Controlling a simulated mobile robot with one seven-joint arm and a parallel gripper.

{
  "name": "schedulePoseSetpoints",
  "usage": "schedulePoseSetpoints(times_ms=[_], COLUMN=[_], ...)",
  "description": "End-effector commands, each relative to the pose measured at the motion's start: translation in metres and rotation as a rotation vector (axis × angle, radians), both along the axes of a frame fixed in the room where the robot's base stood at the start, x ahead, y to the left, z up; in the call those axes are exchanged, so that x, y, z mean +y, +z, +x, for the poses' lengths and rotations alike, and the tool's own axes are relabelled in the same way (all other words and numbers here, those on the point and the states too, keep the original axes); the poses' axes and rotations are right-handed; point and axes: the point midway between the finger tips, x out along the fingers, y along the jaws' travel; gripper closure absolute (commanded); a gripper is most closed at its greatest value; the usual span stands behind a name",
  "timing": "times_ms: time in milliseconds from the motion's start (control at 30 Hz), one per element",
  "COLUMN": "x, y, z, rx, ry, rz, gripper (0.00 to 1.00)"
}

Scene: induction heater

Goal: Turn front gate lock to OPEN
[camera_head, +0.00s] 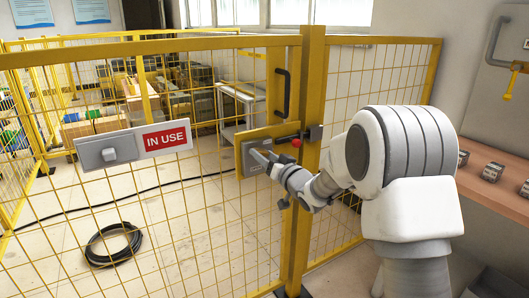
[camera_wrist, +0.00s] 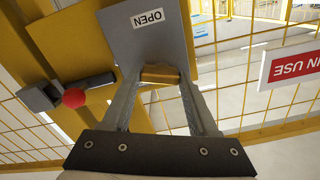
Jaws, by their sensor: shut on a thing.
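The front gate lock is a grey plate (camera_head: 249,149) on the yellow gate, left of the gate post. In the wrist view the plate (camera_wrist: 148,40) fills the top centre and bears an OPEN label (camera_wrist: 149,18), seen upside down. A brass-coloured lock knob (camera_wrist: 160,75) lies between the tips of my gripper (camera_wrist: 161,82), which is shut on it. In the head view my gripper (camera_head: 265,158) reaches the plate from the right, and its fingers hide the knob. The knob's exact turn angle is hard to tell.
A red ball (camera_head: 296,142) on a dark latch sits right of the lock, close to my wrist. A black handle (camera_head: 281,93) is above. An IN USE sign (camera_head: 166,136) hangs on the mesh at left. A coiled black cable (camera_head: 114,244) lies on the floor behind the gate.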

Motion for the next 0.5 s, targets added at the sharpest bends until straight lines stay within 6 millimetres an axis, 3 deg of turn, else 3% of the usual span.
schedulePoseSetpoints(times_ms=[500], x=[-0.0010], y=[0.0012], z=[0.0001], rx=[0.279], ry=[-0.002], rz=[0.410], gripper=[1.00])
